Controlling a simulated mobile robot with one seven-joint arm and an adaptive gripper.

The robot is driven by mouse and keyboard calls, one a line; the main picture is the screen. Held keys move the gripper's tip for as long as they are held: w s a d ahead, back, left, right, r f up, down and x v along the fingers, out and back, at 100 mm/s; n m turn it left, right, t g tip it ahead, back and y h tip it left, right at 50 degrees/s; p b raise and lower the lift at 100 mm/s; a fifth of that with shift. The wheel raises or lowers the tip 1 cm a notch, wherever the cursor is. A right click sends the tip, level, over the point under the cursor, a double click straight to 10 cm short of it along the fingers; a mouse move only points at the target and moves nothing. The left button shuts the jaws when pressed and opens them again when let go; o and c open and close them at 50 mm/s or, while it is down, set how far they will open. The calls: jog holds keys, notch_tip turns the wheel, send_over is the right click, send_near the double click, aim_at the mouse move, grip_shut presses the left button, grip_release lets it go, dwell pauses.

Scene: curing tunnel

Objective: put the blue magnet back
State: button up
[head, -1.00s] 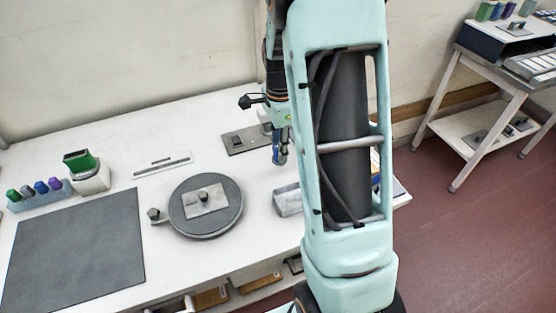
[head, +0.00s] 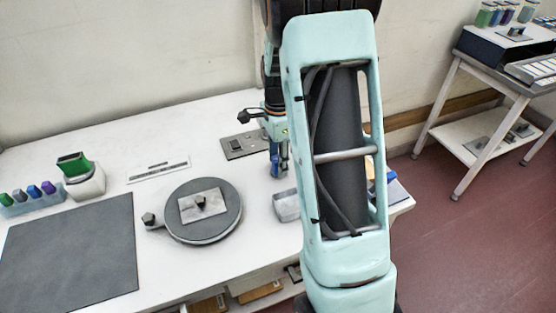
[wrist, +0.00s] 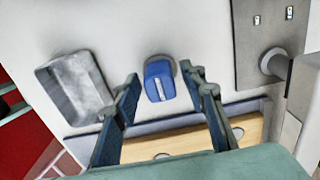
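A blue block with a pale stripe, which looks like the blue magnet (wrist: 158,82), shows in the wrist view with a grey rounded edge behind it. My gripper (wrist: 162,78) is open, with one fingertip on each side of the block and a gap on both sides. I cannot tell how far above the block the fingertips are. In the head view my gripper (head: 279,172) points down over the table behind my arm, and the block is not clearly visible there.
A metal tray (wrist: 76,88) lies left of the block; a grey plate (wrist: 262,30) and grey cylinder (wrist: 272,63) are right. A wooden-bottomed tray (wrist: 180,143) lies below. The white table (head: 110,120) also holds a round turntable (head: 215,224), dark mat (head: 70,250) and rack of coloured pieces (head: 32,207).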

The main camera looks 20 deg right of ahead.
notch_tip(320, 180, up, 12)
jog(key=shift+r+p, duration=0.2)
jog(key=shift+p, duration=0.2)
dwell(0.3)
dwell(0.4)
